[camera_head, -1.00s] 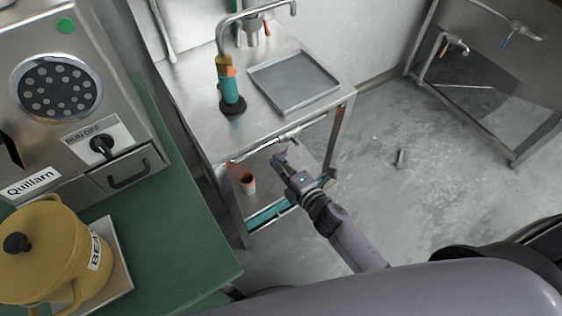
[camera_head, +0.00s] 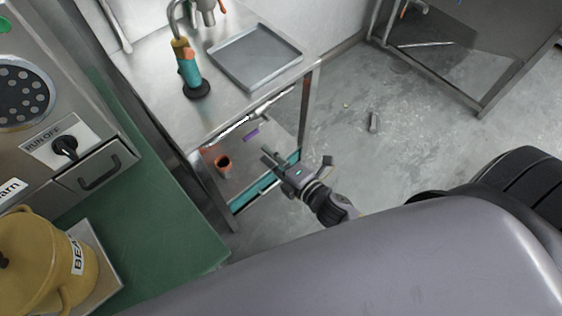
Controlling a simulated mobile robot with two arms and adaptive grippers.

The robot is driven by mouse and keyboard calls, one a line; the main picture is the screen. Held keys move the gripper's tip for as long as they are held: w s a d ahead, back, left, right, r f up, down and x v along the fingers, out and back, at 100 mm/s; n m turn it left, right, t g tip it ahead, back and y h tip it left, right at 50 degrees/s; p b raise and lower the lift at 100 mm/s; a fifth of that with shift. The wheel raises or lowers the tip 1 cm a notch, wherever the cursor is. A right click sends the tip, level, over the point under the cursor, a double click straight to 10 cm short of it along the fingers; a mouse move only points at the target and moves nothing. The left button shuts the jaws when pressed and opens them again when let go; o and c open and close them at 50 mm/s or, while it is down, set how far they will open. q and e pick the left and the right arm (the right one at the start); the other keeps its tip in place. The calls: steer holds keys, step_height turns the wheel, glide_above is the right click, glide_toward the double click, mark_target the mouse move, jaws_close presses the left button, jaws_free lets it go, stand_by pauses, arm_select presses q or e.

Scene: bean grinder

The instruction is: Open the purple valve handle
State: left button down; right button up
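The small purple valve handle (camera_head: 251,135) shows beneath the front edge of the metal sink table, just below a bright metal strip or pipe. My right gripper (camera_head: 268,153) is in front of the table, a little below and to the right of the handle in the picture. A gap shows between them. Its fingers are small and seen nearly edge-on, so I cannot tell whether they are open or shut. Nothing shows held in it. My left gripper is not in view.
An orange-rimmed cup (camera_head: 223,164) stands on the table's lower shelf. A grey tray (camera_head: 256,57) and a teal-and-yellow tool (camera_head: 187,68) are on top. A green counter (camera_head: 160,222) with a yellow pot (camera_head: 40,262) is at left. The floor at right is mostly clear.

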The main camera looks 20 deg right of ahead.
steer(key=shift+v, duration=2.3)
